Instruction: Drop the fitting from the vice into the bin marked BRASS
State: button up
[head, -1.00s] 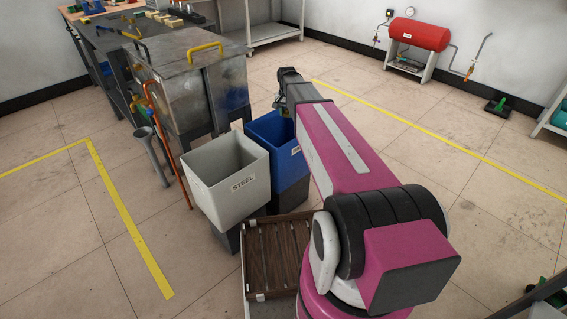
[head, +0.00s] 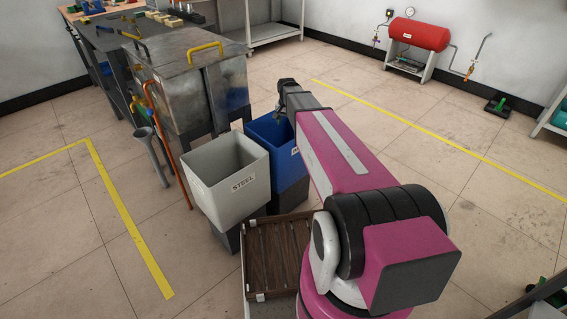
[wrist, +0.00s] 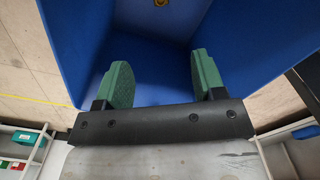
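The blue bin (head: 262,132) stands behind the grey STEEL bin, its label (head: 295,151) mostly hidden by my arm. In the wrist view, the blue bin's walls (wrist: 75,45) surround my gripper's fingers. My gripper (wrist: 153,85) is open, its two green finger pads wide apart with nothing between them. A small brass-coloured piece (wrist: 160,2), which looks like the fitting, shows at the top edge of the wrist view against the blue inside of the bin, apart from the fingers. The vice cannot be made out in either view.
The grey STEEL bin (head: 226,190) stands directly in front-left of the blue one. A metal tank (head: 190,85) with yellow handles is behind it. A brown slatted tray (head: 272,262) lies near my base. Open floor is to the right.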

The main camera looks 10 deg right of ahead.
notch_tip(320, 180, up, 11)
dwell(0.7)
jog(key=shift+f, duration=0.15)
